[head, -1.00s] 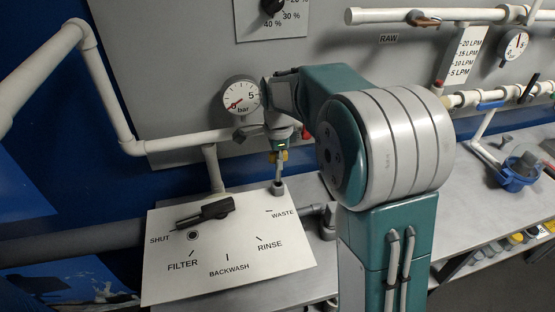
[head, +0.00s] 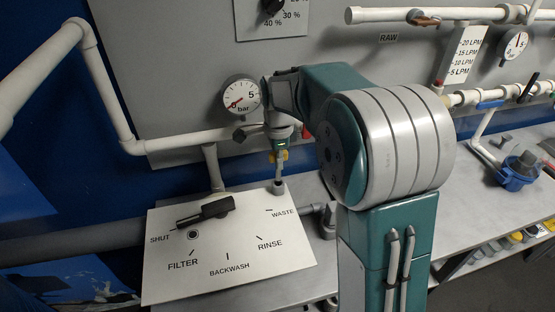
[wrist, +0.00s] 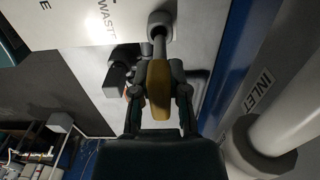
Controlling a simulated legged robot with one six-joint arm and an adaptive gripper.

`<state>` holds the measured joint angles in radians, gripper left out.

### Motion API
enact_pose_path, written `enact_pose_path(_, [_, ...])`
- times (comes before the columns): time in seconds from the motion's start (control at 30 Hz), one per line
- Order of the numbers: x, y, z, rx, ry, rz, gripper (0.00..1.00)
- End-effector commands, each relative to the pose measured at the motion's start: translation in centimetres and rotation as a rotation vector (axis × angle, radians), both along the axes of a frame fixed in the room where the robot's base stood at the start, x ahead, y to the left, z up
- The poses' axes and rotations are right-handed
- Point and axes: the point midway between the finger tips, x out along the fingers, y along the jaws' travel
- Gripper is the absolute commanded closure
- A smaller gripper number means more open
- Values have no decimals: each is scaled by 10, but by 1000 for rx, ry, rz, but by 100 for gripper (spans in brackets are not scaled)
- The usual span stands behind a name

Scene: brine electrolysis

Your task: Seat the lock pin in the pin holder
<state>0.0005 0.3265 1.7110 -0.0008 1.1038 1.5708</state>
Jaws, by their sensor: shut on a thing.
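The lock pin has a yellow handle (wrist: 159,88) and a thin grey shaft. My gripper (wrist: 160,112) is shut on the yellow handle. In the wrist view the shaft runs up to the round grey pin holder (wrist: 160,24) by the WASTE mark. In the head view my gripper (head: 280,155) hangs above the pin holder (head: 280,187) at the panel's upper right edge, with the shaft pointing down at it. The shaft's tip meets the holder's mouth; I cannot tell how deep it sits.
The white valve panel (head: 235,245) carries a black lever (head: 206,210) near SHUT. A pressure gauge (head: 241,93) and white pipe (head: 190,142) are close behind my gripper. A blue fitting (head: 517,172) sits on the grey bench at right.

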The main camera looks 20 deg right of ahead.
Motion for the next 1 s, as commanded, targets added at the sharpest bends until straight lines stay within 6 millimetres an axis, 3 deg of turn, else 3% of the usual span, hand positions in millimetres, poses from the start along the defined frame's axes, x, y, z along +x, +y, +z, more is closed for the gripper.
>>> enact_pose_path(1.0, [0,1,-12,0,0,0,100])
